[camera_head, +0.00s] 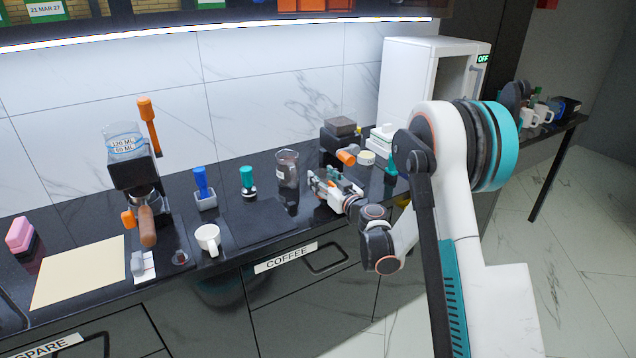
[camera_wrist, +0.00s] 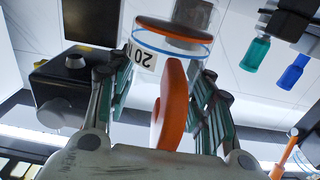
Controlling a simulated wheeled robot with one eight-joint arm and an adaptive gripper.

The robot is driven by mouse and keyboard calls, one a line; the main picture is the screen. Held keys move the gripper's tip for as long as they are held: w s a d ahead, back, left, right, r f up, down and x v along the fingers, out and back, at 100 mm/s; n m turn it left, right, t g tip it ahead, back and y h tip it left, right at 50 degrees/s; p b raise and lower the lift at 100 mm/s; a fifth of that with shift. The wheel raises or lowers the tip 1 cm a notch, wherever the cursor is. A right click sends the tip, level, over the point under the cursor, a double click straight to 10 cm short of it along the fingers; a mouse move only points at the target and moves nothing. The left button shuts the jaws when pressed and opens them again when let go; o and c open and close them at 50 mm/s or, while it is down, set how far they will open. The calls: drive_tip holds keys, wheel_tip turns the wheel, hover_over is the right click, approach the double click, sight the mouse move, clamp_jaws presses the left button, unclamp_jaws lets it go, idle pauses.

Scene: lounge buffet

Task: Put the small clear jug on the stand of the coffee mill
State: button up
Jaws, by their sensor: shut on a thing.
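The small clear jug (camera_wrist: 172,42) shows in the wrist view, with blue bands, an orange rim or base, an orange handle (camera_wrist: 170,105) and a partly hidden label. My gripper is shut on it, with its two fingers (camera_wrist: 158,88) on either side and the handle between them. In the head view my gripper (camera_head: 318,181) is low over the counter; the jug is mostly hidden there. Another black machine (camera_head: 133,172) with an orange lever stands at the left. I cannot tell for certain which is the coffee mill.
A taller clear container (camera_head: 288,168) with dark contents stands just left of my gripper. A teal tamper-like tool (camera_head: 247,180), a blue one (camera_head: 203,184) and a white cup (camera_head: 208,238) stand farther left. A bare dark mat (camera_head: 262,222) lies between them and my gripper.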

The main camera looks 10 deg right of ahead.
drive_tip(key=shift+s+f+b, duration=0.1)
drive_tip(key=shift+f+b, duration=0.7)
drive_tip(key=shift+f, duration=0.95)
drive_tip(key=o, duration=1.1)
drive_tip(key=shift+r, duration=0.1)
